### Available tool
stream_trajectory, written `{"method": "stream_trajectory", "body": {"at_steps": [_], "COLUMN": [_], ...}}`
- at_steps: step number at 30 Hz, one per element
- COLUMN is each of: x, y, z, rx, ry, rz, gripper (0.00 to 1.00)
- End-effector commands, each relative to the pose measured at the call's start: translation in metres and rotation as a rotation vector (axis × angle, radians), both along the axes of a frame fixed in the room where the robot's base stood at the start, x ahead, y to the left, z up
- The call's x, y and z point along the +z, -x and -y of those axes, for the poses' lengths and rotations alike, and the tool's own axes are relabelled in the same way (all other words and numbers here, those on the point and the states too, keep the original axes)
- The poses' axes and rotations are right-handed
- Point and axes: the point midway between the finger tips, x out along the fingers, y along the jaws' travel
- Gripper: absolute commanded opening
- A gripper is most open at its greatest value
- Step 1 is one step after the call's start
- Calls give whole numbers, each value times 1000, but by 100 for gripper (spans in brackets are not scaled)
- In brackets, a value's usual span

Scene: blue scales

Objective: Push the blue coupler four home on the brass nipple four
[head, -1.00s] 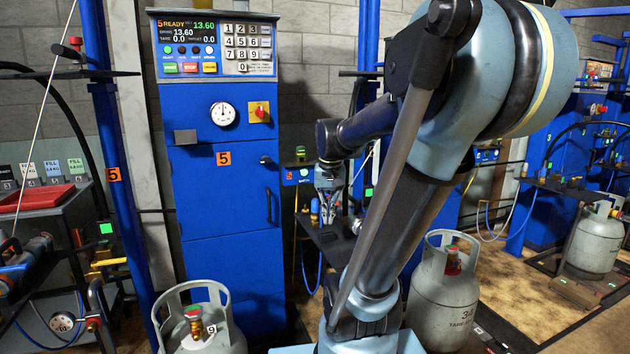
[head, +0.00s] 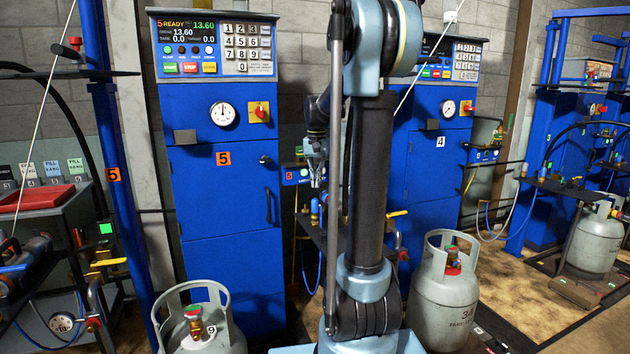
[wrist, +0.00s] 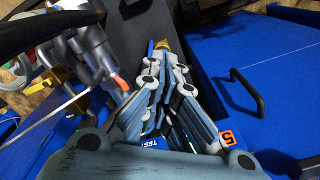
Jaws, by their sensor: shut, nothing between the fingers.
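A small blue fitting (head: 314,208), which looks like a blue coupler, stands over the dark shelf between the number 5 cabinet and my arm in the head view. My gripper (head: 317,182) is just above it, pointing down, with its fingers together and nothing held. In the wrist view my gripper (wrist: 161,58) is shut, and a brass-coloured piece (wrist: 162,44) shows just beyond the fingertips. A narrow blue piece (wrist: 151,48) is beside it. The fingers partly hide both. I cannot tell whether the coupler is seated on the nipple, or read a number on either.
The number 5 cabinet (head: 225,200) stands left of my gripper, the number 4 cabinet (head: 425,175) right, partly behind my arm. Grey cylinders stand at front left (head: 200,335) and right (head: 440,300). A yellow-handled valve (head: 397,213) shows by the shelf. A blue hose hangs below.

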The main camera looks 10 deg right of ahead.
Motion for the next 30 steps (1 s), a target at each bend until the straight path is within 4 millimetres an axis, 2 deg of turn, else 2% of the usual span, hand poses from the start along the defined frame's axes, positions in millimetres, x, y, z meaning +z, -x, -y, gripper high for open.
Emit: {"method": "stream_trajectory", "body": {"at_steps": [3, 9, 14, 24, 30], "x": [-1, -3, -11, -46, -59], "y": [-17, -29, -31, -30, -30], "z": [0, 0, 0, 0, 0], "rx": [-17, -32, -33, -33, -33], "ry": [0, -1, 0, 0, 0], "rz": [-8, -13, -14, -14, -14], "gripper": [0, 0, 0, 0, 0]}}
